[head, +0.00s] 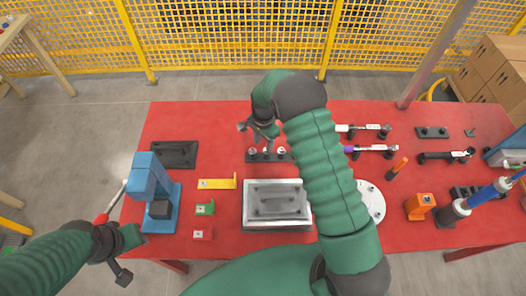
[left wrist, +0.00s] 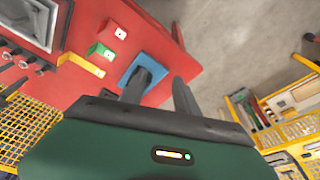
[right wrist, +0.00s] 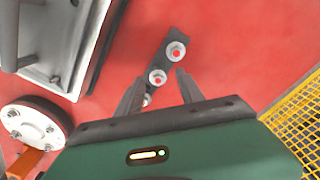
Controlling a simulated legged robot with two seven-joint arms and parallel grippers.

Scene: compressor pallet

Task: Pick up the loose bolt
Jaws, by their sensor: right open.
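A dark strip (head: 246,156) on the red table carries a row of bolt heads with pale washers; one is the middle bolt (head: 267,152). In the right wrist view the strip (right wrist: 183,39) runs up and right, with the upper bolt (right wrist: 175,51) and the middle bolt (right wrist: 158,76) in sight. A further one is partly hidden by a finger. I cannot tell which bolt is loose. My right gripper (head: 258,132) is open above the strip, its fingers either side of the row and apparently empty. My left gripper (head: 115,250) is open and empty off the table's left edge.
A metal block (head: 276,223) in a tray and a white round flange (head: 371,202) lie nearer me. A blue stand (head: 152,185) is beside my left gripper. Several tools lie right of my right arm. Yellow mesh fencing (head: 240,35) stands behind the table (head: 215,125).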

